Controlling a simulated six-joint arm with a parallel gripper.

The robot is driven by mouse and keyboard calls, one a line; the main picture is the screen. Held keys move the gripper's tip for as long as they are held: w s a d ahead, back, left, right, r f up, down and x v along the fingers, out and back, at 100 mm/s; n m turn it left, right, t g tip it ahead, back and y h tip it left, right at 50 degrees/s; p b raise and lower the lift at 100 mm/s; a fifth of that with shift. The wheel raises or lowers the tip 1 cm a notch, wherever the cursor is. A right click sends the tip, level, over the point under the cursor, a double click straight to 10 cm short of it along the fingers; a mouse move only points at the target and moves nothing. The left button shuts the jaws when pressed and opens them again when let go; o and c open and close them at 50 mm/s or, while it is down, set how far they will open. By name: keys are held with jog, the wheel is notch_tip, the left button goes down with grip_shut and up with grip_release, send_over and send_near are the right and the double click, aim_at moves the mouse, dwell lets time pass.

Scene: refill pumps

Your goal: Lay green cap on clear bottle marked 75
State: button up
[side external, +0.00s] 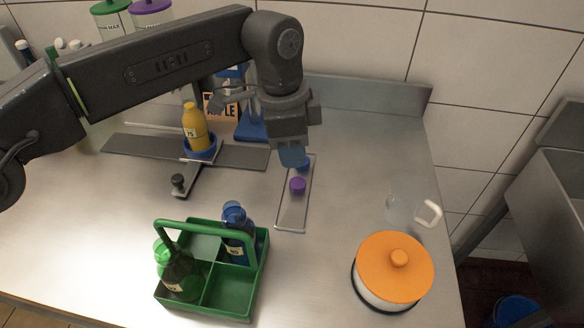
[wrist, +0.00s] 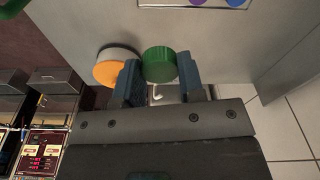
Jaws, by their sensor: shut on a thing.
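My gripper (side external: 292,156) is above the metal table, over the far end of the narrow cap tray (side external: 283,217). In the wrist view the green cap (wrist: 160,65) sits between the two blue fingers of my gripper (wrist: 158,72), which is shut on it. The fingers hide the cap in the side view. The bottle marked 75 (side external: 194,122) stands upright in a blue ring holder (side external: 201,155), left of my gripper. Its contents look amber-yellow. No green cap shows on its top.
A purple cap (side external: 297,186) and a blue cap (side external: 304,164) lie in the tray. A green caddy (side external: 232,302) holds bottles at the front. An orange-lidded pot (side external: 393,268) and a clear mug (side external: 398,209) stand at right. A black knob (side external: 178,181) is near the holder.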

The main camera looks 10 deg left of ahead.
jog(key=shift+r, duration=0.8)
jog(key=s+a+r, duration=0.2)
jog(key=a+r, duration=0.8)
jog(key=n+t, duration=0.1)
jog(key=n, duration=0.8)
send_over(195, 124)
jog(key=w, duration=0.2)
notch_tip(195, 124, down, 7)
jog(key=shift+a+f+y, duration=0.15)
jog(key=shift+a+y, duration=0.15)
jog(key=shift+a, duration=0.4)
jog(key=shift+f, duration=1.4)
jog(key=shift+f, duration=0.1)
jog(key=shift+f, duration=0.5)
jog(key=shift+f, duration=0.55)
